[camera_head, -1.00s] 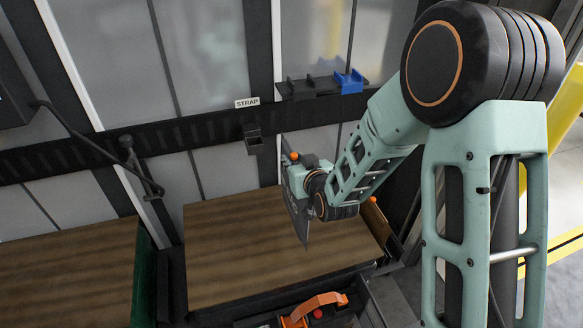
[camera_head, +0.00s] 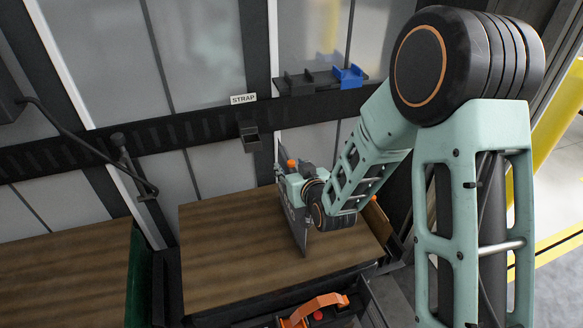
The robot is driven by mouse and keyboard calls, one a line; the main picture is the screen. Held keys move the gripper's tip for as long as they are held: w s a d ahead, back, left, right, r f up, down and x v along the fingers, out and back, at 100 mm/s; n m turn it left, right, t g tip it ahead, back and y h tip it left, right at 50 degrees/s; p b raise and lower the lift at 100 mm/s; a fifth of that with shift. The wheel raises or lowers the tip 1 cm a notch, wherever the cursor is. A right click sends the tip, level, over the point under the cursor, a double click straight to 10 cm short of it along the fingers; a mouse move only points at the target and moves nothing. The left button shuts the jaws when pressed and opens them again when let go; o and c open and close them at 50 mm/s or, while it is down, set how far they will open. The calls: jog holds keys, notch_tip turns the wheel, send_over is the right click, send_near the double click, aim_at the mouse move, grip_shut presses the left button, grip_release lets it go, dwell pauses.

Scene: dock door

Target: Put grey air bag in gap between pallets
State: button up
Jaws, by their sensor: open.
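A thin dark grey panel (camera_head: 296,226), which looks like the air bag, hangs upright and edge-on at the end of my arm, over the right pallet load. My gripper (camera_head: 295,192) is beside it; its fingertips are largely hidden, so I cannot tell whether they touch the panel. The right load has a brown wooden top (camera_head: 225,250). The left load also has a brown top (camera_head: 60,275) and a green side (camera_head: 139,280). A narrow dark gap (camera_head: 165,285) runs between the two loads, left of my gripper.
A black rail (camera_head: 190,130) crosses the wall behind, with a STRAP label (camera_head: 243,98) and a small holder (camera_head: 250,136). A shelf with a blue clip (camera_head: 349,78) is above. A bent black rod (camera_head: 125,150) stands near the gap. An orange handle (camera_head: 315,308) is in front.

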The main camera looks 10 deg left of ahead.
jog(key=shift+r, duration=0.15)
jog(key=shift+s+d+r, duration=0.1)
jog(key=shift+s, duration=0.05)
jog(key=v, duration=0.9)
jog(key=shift+r, duration=0.1)
jog(key=p, duration=0.3)
jog(key=shift+r, duration=0.1)
jog(key=p, duration=0.3)
jog(key=shift+s+d+r, duration=0.15)
jog(key=shift+s+d, duration=0.05)
jog(key=shift+s, duration=0.05)
jog(key=p, duration=0.2)
jog(key=s+p, duration=0.1)
jog(key=p, duration=0.2)
jog(key=shift+s+d+r, duration=0.15)
jog(key=shift+s+d, duration=0.05)
jog(key=shift+d, duration=0.2)
jog(key=shift+o, duration=0.5)
